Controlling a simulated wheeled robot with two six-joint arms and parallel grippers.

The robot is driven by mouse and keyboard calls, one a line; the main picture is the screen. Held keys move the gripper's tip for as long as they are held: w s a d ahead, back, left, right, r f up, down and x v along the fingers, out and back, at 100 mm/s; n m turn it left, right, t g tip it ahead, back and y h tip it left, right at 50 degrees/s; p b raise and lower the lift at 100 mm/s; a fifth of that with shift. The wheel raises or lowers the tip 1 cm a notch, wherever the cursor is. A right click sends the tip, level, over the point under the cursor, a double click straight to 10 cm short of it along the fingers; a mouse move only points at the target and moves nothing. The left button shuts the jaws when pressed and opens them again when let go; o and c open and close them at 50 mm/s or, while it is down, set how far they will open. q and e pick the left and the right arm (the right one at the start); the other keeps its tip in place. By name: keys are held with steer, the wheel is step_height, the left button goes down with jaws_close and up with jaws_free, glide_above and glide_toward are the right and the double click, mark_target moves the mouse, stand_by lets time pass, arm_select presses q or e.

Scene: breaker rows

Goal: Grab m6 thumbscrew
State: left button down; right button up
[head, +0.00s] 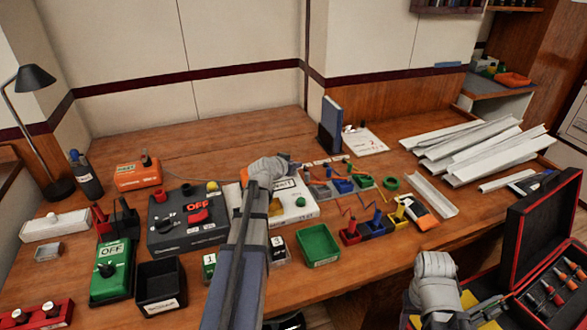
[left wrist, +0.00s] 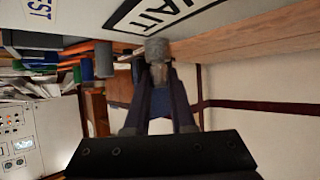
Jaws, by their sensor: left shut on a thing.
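The m6 thumbscrew (left wrist: 157,50) is a grey knurled knob with a narrower part below it, seen at the fingertips in the left wrist view. My left gripper (left wrist: 160,76) is shut on it. The knob is close to the edge of a white panel marked WAIT (left wrist: 155,14); I cannot tell whether they touch. In the head view my left arm reaches over the bench to this WAIT panel (head: 292,207), and its wrist hides part of the panel and the thumbscrew. My right arm shows at the lower right, its fingers unclear.
A dark switch box marked OFF (head: 165,237) and a green OFF box (head: 108,271) stand left of my arm. A green tray (head: 318,246) and small coloured bins (head: 373,229) are to the right. White trunking (head: 480,145) is stacked far right.

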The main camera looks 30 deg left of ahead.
arm_select(q)
step_height(320, 180, up, 10)
steer(key=p, duration=1)
